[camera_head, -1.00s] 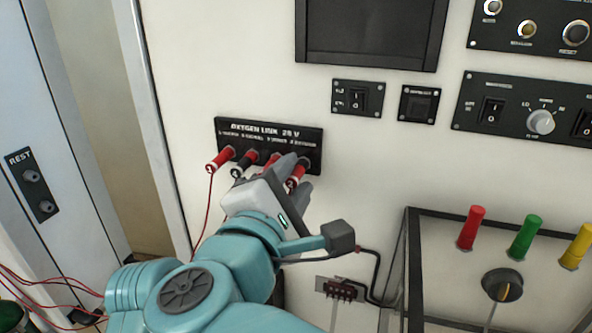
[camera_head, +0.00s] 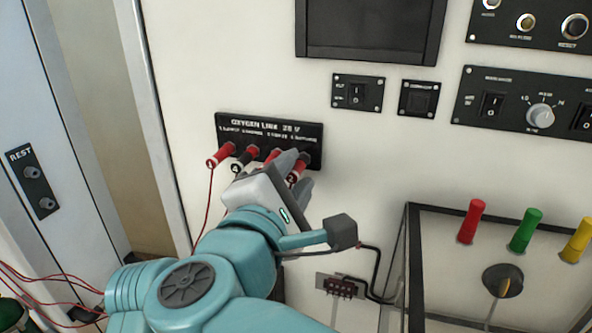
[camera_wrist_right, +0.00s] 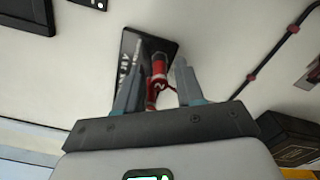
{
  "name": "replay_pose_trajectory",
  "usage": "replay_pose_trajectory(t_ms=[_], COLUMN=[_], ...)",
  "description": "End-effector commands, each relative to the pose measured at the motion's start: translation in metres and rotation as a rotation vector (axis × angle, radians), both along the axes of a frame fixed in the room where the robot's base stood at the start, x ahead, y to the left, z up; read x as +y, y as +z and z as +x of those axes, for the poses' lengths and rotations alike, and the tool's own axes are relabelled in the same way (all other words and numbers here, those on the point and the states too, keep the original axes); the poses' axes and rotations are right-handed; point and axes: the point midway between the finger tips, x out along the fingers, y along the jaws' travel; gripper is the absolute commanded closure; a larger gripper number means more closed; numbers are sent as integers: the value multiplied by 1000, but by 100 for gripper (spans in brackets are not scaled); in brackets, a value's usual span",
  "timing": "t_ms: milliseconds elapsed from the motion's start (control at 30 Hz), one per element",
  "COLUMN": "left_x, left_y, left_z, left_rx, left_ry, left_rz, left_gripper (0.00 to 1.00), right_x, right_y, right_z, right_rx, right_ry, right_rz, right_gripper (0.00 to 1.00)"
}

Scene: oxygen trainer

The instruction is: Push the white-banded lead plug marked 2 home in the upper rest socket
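In the right wrist view the plug (camera_wrist_right: 157,82) stands between the fingers of my right gripper (camera_wrist_right: 158,90). Gaps show on both sides of it, so the gripper is open around it and not closed on it. In the head view my right gripper (camera_head: 290,168) partly hides the plug. The REST plate (camera_head: 40,188) at the far left has two empty sockets, the upper rest socket (camera_head: 31,173) and a lower one. My left gripper is out of view.
A thin red lead hangs from the leftmost. A clear-sided box (camera_head: 407,262) stands at lower right. Red wires lie at lower left.

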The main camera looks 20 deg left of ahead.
Motion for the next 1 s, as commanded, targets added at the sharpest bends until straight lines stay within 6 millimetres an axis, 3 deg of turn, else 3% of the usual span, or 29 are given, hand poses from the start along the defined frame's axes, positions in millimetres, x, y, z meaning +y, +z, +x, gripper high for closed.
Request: replay_pose_trajectory(t_ms=[200,300,333,567,1000], left_x=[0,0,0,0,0], left_y=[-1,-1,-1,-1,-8], left_z=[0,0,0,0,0], left_rx=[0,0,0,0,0], left_ry=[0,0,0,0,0], left_rz=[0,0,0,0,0], left_gripper=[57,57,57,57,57], right_x=[0,0,0,0,1], right_y=[0,0,0,0,-1], right_z=[0,0,0,-1,-20], right_rx=[0,0,0,0,0], right_ry=[0,0,0,0,1], right_rz=[0,0,0,0,0], right_gripper=[66,99,100,100,100])
